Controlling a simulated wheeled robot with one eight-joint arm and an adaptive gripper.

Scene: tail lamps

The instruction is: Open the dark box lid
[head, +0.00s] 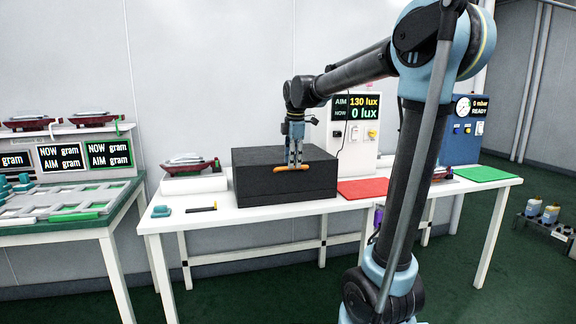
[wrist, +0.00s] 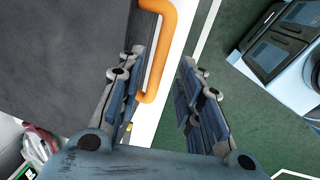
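The dark box (head: 252,187) stands on the white table, with its lid (head: 262,155) lying flat and shut on top. An orange bar handle (head: 262,173) runs along the upper front edge of the lid. My gripper (head: 295,164) points down at the middle of this handle. In the wrist view, the two fingers of my gripper (wrist: 163,92) are apart. The orange handle (wrist: 158,45) shows between them, nearer the left finger, and the dark lid (wrist: 70,60) fills the left side. I cannot tell whether a finger touches the handle.
The white table (head: 240,216) also holds a red mat (head: 363,189), a green mat (head: 484,174), a teal piece (head: 161,211) and a lamp panel (head: 365,115) behind the box. A red lamp (head: 190,166) sits left of the box. Bare tabletop lies in front.

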